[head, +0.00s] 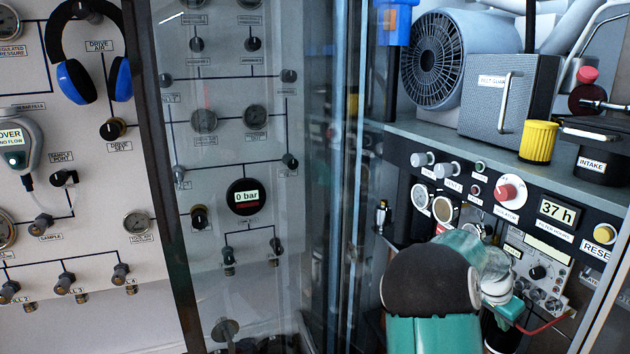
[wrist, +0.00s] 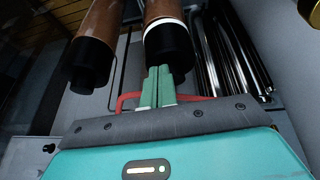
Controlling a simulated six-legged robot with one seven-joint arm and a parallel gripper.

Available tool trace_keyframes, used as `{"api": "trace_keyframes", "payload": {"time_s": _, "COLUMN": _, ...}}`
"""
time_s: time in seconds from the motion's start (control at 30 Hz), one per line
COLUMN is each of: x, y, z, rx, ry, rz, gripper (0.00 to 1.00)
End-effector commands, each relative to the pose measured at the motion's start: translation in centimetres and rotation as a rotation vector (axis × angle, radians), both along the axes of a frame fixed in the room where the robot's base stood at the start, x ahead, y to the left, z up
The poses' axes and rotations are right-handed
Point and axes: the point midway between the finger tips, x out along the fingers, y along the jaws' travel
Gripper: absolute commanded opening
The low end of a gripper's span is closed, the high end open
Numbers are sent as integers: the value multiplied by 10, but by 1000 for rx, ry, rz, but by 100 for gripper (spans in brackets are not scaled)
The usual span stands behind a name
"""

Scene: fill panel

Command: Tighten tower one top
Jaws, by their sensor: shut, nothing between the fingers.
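Two brown cylindrical towers with black end caps show in the wrist view, a left one (wrist: 101,27) and a right one (wrist: 163,10). The right one has a white ring above its black cap (wrist: 169,46). No label is readable on either, so I cannot tell which is tower one. My gripper (wrist: 157,72) has its green fingers shut together with nothing between them. Its fingertips are right by the lower edge of the right tower's cap; I cannot tell whether they touch it. In the head view my arm hides the area around the gripper and the towers are not identifiable.
A control panel with gauges (head: 443,208), knobs and a "37 h" display (head: 558,212) lies beside my arm. A shelf above holds a fan unit (head: 440,60), a grey box (head: 505,95) and a yellow cap (head: 538,141). A glass door (head: 260,300) stands at left. Metal ribs (wrist: 228,50) flank the right tower.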

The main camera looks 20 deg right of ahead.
Motion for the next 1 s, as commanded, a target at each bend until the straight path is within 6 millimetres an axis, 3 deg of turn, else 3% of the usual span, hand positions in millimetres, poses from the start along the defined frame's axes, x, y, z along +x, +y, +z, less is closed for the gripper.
{"api": "trace_keyframes", "payload": {"time_s": 1.0, "x": 1, "y": -6, "z": -5, "rx": 1, "ry": 1, "rz": 0, "gripper": 0}}
